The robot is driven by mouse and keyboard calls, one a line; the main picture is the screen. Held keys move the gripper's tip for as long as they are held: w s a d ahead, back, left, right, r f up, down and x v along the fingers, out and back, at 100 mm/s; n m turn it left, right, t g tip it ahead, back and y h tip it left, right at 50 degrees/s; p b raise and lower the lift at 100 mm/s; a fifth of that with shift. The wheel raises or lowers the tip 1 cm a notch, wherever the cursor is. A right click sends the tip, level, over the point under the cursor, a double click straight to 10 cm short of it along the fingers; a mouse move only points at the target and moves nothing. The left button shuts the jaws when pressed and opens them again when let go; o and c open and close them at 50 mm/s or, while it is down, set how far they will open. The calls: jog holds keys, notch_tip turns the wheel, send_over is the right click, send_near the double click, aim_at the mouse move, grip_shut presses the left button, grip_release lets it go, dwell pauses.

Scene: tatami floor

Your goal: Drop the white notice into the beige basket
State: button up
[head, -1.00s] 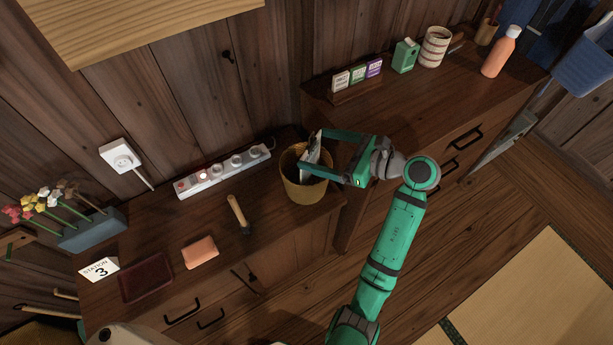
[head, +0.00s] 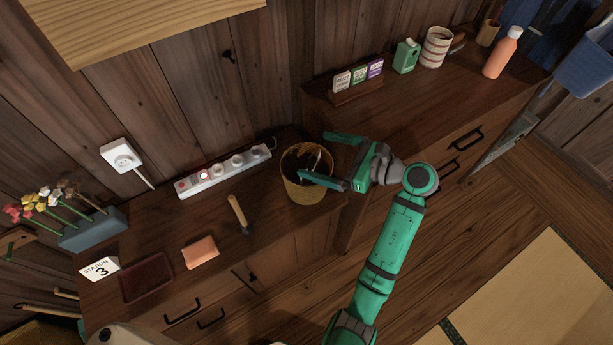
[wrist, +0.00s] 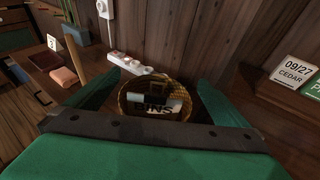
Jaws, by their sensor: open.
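The beige basket (head: 304,190) is a woven bin standing on the dark wooden cabinet top; it also shows in the wrist view (wrist: 130,104). The white notice (wrist: 158,107), with black bands and large lettering, lies inside the basket in the wrist view, below its rim. In the head view only a pale, shaded part of it (head: 312,162) shows in the basket. My gripper (head: 336,160) is open and empty, its two fingers spread above the basket, one crossing over the basket's right side in the head view.
A white power strip (head: 224,171) lies left of the basket along the wall. A wooden-handled tool (head: 238,213), orange block (head: 200,251) and dark red tray (head: 147,277) lie further left. A card holder (head: 357,88) and orange bottle (head: 502,53) stand on the higher right cabinet.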

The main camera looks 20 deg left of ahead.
jog(key=v, duration=1)
jog(key=shift+d, duration=0.25)
jog(key=shift+s, duration=0.1)
